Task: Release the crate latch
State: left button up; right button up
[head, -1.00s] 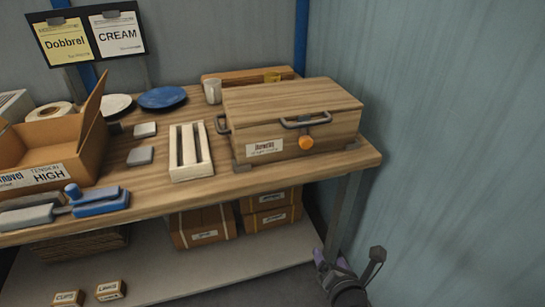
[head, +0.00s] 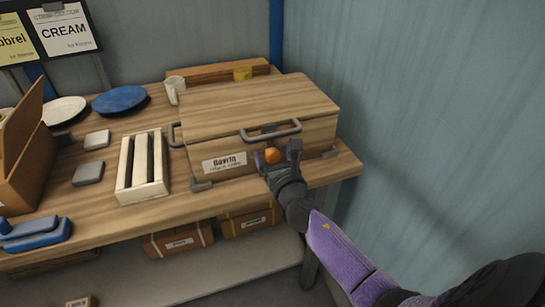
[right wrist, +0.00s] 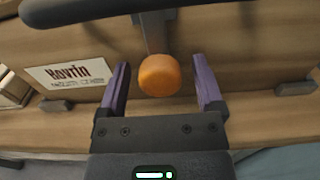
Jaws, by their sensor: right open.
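The wooden crate (head: 255,105) stands on the right end of the table with its lid down. A grey handle (head: 270,131) crosses its front. The latch with its orange knob (head: 273,155) sits on the front face below the handle; it also shows in the right wrist view (right wrist: 159,75), at the end of a grey strap (right wrist: 154,33). My right gripper (head: 278,158) is open in front of the crate. Its purple fingers (right wrist: 161,88) stand to either side of the knob, with gaps on both sides. My left gripper is not in view.
A white slotted rack (head: 124,172) stands left of the crate. A blue plate (head: 119,99), a white plate (head: 64,110) and a cup (head: 174,88) are behind it. A cardboard box (head: 22,160) is at the left. A blue wall rises close on the right.

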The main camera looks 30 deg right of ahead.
jog(key=c, duration=0.6)
grip_shut()
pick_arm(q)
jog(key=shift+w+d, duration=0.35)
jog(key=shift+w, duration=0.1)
